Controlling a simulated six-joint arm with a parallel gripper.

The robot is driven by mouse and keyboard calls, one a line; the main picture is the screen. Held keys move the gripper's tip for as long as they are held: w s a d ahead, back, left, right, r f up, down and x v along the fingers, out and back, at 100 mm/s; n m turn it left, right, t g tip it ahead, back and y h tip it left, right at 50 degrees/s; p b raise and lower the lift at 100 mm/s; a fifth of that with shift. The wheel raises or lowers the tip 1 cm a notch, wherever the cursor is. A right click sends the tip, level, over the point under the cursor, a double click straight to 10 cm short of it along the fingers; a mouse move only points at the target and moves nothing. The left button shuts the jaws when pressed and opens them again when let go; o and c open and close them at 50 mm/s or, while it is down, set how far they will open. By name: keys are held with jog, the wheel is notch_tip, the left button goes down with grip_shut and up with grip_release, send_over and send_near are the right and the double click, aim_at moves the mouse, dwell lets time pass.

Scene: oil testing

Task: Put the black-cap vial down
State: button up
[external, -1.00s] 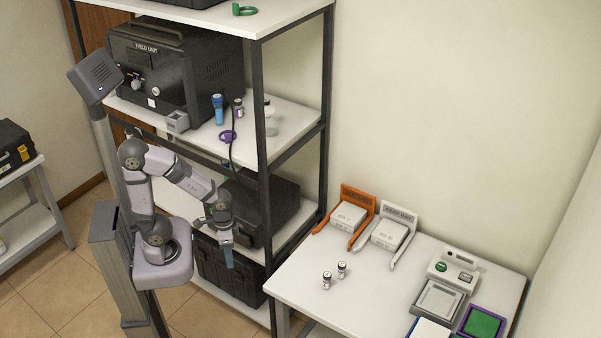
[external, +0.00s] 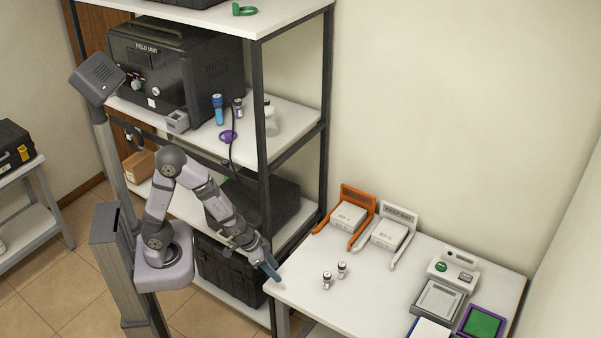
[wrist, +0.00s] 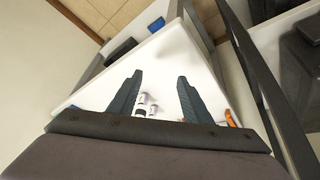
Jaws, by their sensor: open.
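Two small white vials with dark caps stand upright close together on the white table: a front one (external: 327,281) and one behind it to the right (external: 342,269). I cannot tell which one is the black-cap vial. My gripper (external: 272,268) is at the table's left edge, to the left of both vials and apart from them. In the wrist view my gripper (wrist: 160,77) has its two fingers spread with nothing held between the tips. The small vials (wrist: 145,106) show farther off between the fingers, nearer the left one.
An orange-framed holder (external: 347,214) and a white-framed holder (external: 390,233) stand at the table's back. A small device (external: 453,268), a grey tray (external: 437,301) and a purple-rimmed green pad (external: 484,324) are at the right. The shelf post (external: 262,150) rises close by my arm.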

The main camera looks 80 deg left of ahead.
aim_at(327, 278)
jog(key=w+d+f+t, duration=0.1)
jog(key=w+t, duration=0.1)
jog(key=w, duration=0.1)
jog(key=w+d+f+t+b, duration=0.1)
jog(key=w+t, duration=0.1)
jog(key=w, duration=0.2)
jog(key=w+d+f+t, duration=0.1)
jog(key=w+t, duration=0.1)
jog(key=w, duration=0.1)
jog(key=shift+w+d+t+b, duration=0.1)
jog(key=shift+w+t+b, duration=0.2)
jog(key=shift+w+b, duration=0.1)
jog(key=shift+w+d+r+t+y, duration=0.15)
jog(key=shift+w+r+t+y, duration=0.15)
jog(key=shift+w+r+t, duration=0.35)
jog(key=shift+f+p+x, duration=0.2)
jog(key=shift+p+x, duration=1.1)
jog(key=shift+x, duration=2.3)
jog(key=shift+s+d, duration=0.1)
grip_shut()
